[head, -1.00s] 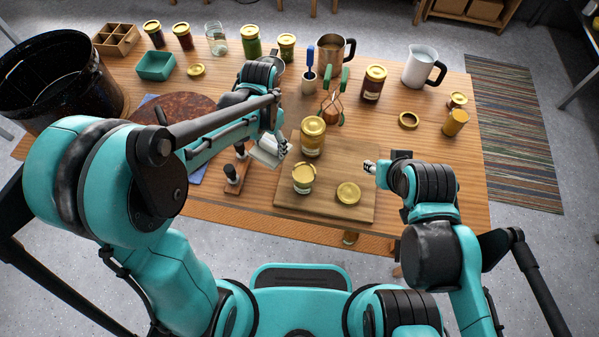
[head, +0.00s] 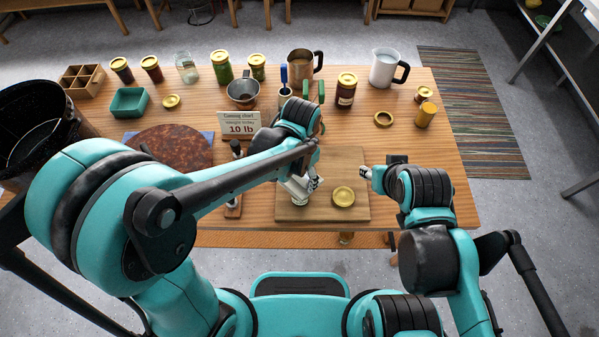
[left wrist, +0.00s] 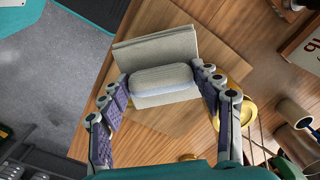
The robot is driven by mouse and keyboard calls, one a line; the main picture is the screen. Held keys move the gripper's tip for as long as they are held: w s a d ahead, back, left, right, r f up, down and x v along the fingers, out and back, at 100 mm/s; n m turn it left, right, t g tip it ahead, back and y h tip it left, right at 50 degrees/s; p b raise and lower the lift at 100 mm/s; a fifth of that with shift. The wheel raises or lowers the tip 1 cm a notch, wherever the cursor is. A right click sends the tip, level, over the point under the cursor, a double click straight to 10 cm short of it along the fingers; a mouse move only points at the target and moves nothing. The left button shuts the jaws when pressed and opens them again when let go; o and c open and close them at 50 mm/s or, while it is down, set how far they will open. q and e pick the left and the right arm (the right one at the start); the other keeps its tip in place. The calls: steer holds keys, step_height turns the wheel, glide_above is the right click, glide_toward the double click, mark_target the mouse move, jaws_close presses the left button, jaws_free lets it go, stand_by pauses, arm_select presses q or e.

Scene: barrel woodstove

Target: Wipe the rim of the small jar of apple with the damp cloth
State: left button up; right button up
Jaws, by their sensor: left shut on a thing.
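My left gripper (head: 304,183) is over the cutting board. In the left wrist view its two fingers (left wrist: 165,85) are shut on the damp cloth (left wrist: 150,48), a folded pale grey pad. In the head view the cloth (head: 296,188) shows as a whitish patch low over the board. The small jar of apple is almost wholly hidden under the cloth and gripper; only a pale bit of it (head: 299,202) seems to show. I cannot tell whether the cloth touches its rim. My right gripper (head: 367,173) hangs at the board's right edge; its finger opening is unclear.
A gold lid (head: 343,196) lies on the cutting board (head: 347,160), right of the cloth. My left arm hides the larger jar. A sign (head: 240,126), a funnel (head: 243,90), jars and a pitcher (head: 385,68) stand behind. The table's right front is clear.

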arm_select(q)
steer(key=shift+f+b, duration=0.3)
steer(key=shift+f, duration=0.35)
steer(key=shift+f+b, duration=0.35)
steer(key=shift+f, duration=0.05)
stand_by(0.4)
steer(key=n, duration=0.4)
steer(key=m, duration=0.4)
steer(key=shift+b, duration=0.3)
steer(key=m, duration=0.4)
